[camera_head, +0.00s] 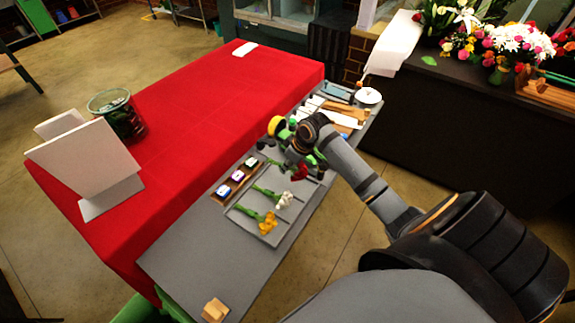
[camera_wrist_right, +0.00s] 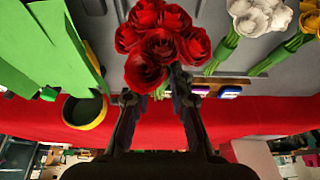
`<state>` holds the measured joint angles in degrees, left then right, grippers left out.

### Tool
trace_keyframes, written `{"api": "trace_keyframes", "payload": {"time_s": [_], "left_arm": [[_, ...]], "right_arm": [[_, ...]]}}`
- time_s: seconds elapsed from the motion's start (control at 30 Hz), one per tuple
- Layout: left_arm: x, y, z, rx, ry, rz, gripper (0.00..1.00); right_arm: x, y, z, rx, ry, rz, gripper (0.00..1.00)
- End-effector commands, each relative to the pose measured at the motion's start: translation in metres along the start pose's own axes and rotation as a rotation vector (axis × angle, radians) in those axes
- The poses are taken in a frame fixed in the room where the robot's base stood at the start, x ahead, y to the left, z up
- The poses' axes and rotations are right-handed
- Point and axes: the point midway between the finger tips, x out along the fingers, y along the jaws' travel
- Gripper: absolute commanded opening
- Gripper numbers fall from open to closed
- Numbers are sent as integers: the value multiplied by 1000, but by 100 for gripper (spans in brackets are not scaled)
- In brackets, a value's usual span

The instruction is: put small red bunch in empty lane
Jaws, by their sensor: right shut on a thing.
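My right gripper (camera_head: 292,158) is shut on the small red bunch (camera_head: 300,173), over the far end of the grey lane tray (camera_head: 243,230). In the right wrist view the red bunch (camera_wrist_right: 160,42) has several red roses, with its stems between the fingers (camera_wrist_right: 172,88). A white bunch (camera_head: 284,200) and a yellow bunch (camera_head: 268,223) lie in neighbouring lanes of the tray. They also show in the wrist view, white (camera_wrist_right: 255,20) and yellow (camera_wrist_right: 290,45). The lane under the red bunch is partly hidden by my gripper. Whether the bunch touches the tray I cannot tell.
A wooden holder with small blocks (camera_head: 237,175) lies beside the tray on the grey surface. A red-covered table (camera_head: 190,110) adjoins it, with a white stand and a dark container. A wooden block (camera_head: 215,310) sits near the front. A yellow-rimmed green roll (camera_head: 276,126) is close to my gripper.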

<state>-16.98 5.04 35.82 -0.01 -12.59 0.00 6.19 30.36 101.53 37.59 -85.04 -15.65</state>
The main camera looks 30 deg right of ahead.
Motion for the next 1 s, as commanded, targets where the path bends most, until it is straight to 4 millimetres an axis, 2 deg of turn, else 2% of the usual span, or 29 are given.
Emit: {"api": "trace_keyframes", "payload": {"time_s": [0.03, 0.1, 0.17, 0.4, 1.0], "left_arm": [[13, 2, 2, 0, 0, 0, 40], [21, 3, 3, -1, -1, 2, 40], [16, 5, 3, -2, -3, 5, 40], [19, 10, 6, -4, -7, 10, 40], [19, 9, 9, -3, -10, 9, 40]], "right_arm": [[11, 0, 4, -1, 1, 1, 0], [17, 0, 7, -1, 1, 1, 0], [19, 0, 8, 2, 0, -2, 0], [38, 0, 15, 1, 1, 0, 0], [39, 0, 15, 1, 2, -1, 0]]}}
